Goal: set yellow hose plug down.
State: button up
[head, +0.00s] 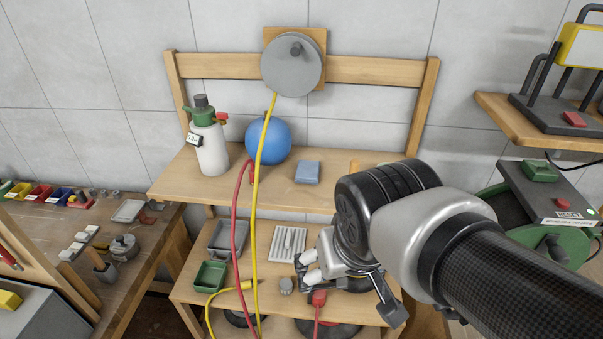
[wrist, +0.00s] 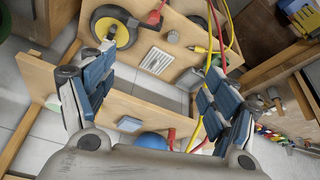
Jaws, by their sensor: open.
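The yellow hose plug (head: 246,286) lies on the lower shelf (head: 200,291) of the wooden bench, at the end of a yellow hose. In the wrist view the plug (wrist: 201,50) lies beside a grey knob (wrist: 172,37), apart from my fingers. My gripper (head: 345,288) is above the right part of the lower shelf, to the right of the plug. In the wrist view its two fingers (wrist: 160,60) are spread wide with nothing between them that they touch.
A white ribbed tray (head: 288,244), a green bin (head: 210,276) and a grey bin (head: 228,238) stand on the lower shelf. A red plug (head: 319,298) is near my gripper. Yellow and red (head: 235,220) hoses hang in front. The upper shelf holds a sprayer (head: 210,150) and blue ball (head: 275,140).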

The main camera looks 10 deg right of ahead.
jog(key=s, duration=0.6)
jog(key=shift+s+d, duration=0.2)
jog(key=shift+s, duration=0.05)
jog(key=shift+r, duration=0.15)
dwell(0.8)
